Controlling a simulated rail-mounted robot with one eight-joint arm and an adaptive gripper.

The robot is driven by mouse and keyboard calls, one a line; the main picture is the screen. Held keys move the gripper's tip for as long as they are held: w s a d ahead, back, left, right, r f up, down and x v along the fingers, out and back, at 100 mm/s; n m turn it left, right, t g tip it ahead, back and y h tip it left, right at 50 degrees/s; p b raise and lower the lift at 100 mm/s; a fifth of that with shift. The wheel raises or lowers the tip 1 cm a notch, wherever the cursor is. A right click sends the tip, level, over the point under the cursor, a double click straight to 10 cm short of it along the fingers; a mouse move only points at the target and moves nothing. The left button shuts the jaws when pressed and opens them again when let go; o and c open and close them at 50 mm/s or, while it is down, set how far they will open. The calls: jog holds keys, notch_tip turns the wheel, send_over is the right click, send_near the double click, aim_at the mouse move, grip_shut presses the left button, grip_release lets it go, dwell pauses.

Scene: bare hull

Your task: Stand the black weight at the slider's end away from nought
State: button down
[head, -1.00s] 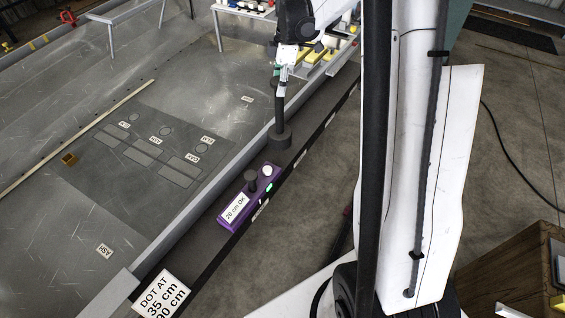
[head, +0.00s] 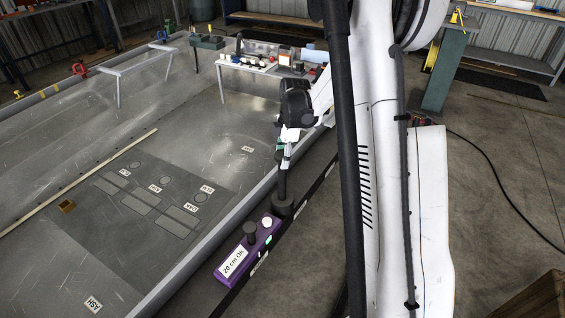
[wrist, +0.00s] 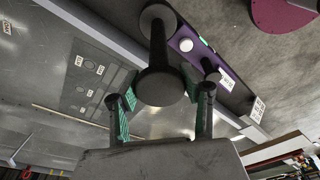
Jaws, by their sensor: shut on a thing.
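The black weight (head: 283,209) has a wide round foot and a thin stem that rises to my gripper (head: 284,160). In the wrist view, the weight's round top (wrist: 160,88) sits between the green finger pads of my gripper (wrist: 162,106), which is shut on it. The foot is over the dark ledge, just beyond the far end of a purple box (head: 247,252). I cannot tell if it touches the ledge. The box bears a black knob (head: 250,230), a white button (head: 267,222) and a label reading "20 cm OK". I cannot make out which part is the slider or where nought is.
A metal hull floor with a darker marked panel (head: 140,205) lies left of the ledge. A bench with small items (head: 248,65) stands behind. A magenta disc (wrist: 285,12) shows in the wrist view.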

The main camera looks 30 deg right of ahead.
jog(key=shift+f, duration=1)
jog(key=c, duration=1)
grip_release()
jog(key=shift+c, duration=0.2)
